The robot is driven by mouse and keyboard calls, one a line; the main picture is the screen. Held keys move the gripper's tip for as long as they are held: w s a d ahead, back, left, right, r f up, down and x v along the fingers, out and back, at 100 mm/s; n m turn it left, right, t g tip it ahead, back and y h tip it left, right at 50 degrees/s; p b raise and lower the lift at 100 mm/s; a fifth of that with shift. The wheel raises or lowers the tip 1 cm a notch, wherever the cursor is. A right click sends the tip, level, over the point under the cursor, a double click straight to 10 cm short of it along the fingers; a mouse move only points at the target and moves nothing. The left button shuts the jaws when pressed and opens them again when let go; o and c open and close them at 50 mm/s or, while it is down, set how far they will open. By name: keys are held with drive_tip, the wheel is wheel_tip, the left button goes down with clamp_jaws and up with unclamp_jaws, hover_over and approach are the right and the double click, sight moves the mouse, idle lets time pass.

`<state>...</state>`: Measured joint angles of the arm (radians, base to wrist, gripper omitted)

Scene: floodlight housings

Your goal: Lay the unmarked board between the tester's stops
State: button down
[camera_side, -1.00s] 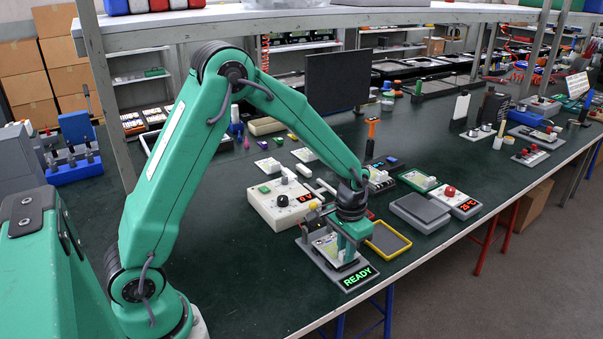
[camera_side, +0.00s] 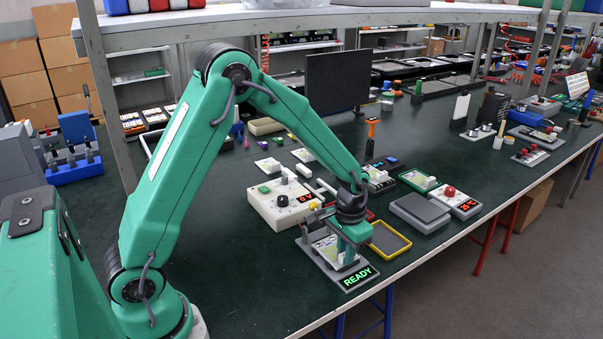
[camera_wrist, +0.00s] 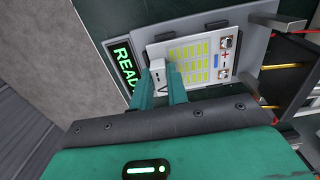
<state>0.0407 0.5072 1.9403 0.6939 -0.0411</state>
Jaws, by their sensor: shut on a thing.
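A white board with rows of yellow-green cells (camera_wrist: 196,59) shows in the wrist view, with a red plus sign and two metal contacts at its right end. My gripper (camera_wrist: 162,88) is shut on the small pale block at the board's left end, beside the sign. The grey tester (camera_wrist: 255,55) lies under the board; its lit READY sign (camera_wrist: 125,65) is at the left. In the side view my gripper (camera_side: 343,252) points down over the tester, whose READY sign (camera_side: 358,277) faces front. I cannot tell whether the board touches the tester's bed. My fingers hide part of the board.
A yellow-rimmed tray (camera_side: 388,240) is close to the right of my gripper. A white meter box (camera_side: 278,207) stands behind the tester. A grey lidded box (camera_side: 420,210) is farther right. The bench's front edge is close to the tester.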

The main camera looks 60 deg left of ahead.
drive_tip(key=c, duration=1.3)
unclamp_jaws()
drive_tip(key=shift+r, duration=0.1)
wheel_tip(320, 180, up, 7)
drive_tip(key=shift+r, duration=0.35)
drive_tip(key=shift+r, duration=0.1)
